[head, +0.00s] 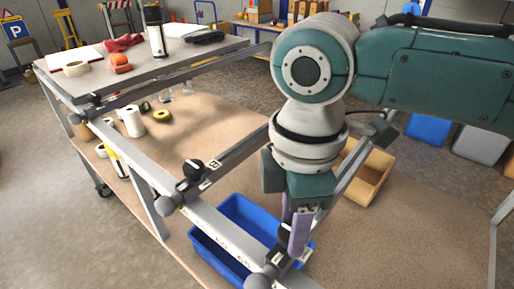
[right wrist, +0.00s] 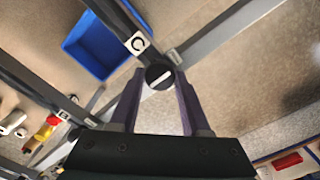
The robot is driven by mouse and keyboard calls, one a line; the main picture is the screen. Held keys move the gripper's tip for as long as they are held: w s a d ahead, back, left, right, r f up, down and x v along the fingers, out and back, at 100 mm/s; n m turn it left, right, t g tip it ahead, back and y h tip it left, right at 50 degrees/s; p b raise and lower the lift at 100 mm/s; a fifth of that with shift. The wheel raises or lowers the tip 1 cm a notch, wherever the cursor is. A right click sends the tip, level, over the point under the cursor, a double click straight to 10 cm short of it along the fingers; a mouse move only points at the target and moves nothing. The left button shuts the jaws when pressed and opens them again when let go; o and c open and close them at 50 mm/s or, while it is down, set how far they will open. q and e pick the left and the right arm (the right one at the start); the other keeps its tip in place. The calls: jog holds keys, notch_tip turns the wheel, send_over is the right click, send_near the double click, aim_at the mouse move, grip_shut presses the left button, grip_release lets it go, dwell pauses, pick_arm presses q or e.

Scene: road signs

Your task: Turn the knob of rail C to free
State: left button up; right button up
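In the right wrist view a round black knob (right wrist: 158,77) with a slanted white line sits between the fingertips of my right gripper (right wrist: 160,88). The fingers stand apart on either side of it; I cannot tell whether they touch it. In the head view my right gripper (head: 296,232) points down at the front rail joint, largely covering this knob. A small label plate with a dark mark (right wrist: 137,42) is beside the knob; its lettering is not readable, so I cannot confirm the rail's letter. My left gripper is in neither view.
Another black knob (head: 193,168) is on the rail joint farther left. A blue bin (head: 225,255) and a tan bin (head: 366,172) stand near my gripper. The upper shelf (head: 140,75) holds tape, an orange item and gloves.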

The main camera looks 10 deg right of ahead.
grip_shut()
jog(key=shift+r+n, duration=0.1)
jog(key=shift+n, duration=0.3)
jog(key=shift+n+p, duration=0.7)
jog(key=shift+n, duration=0.3)
jog(key=n, duration=0.3)
jog(key=shift+n+p, duration=0.3)
jog(key=shift+p, duration=0.1)
jog(key=n, duration=0.9)
jog(key=shift+n, duration=1.4)
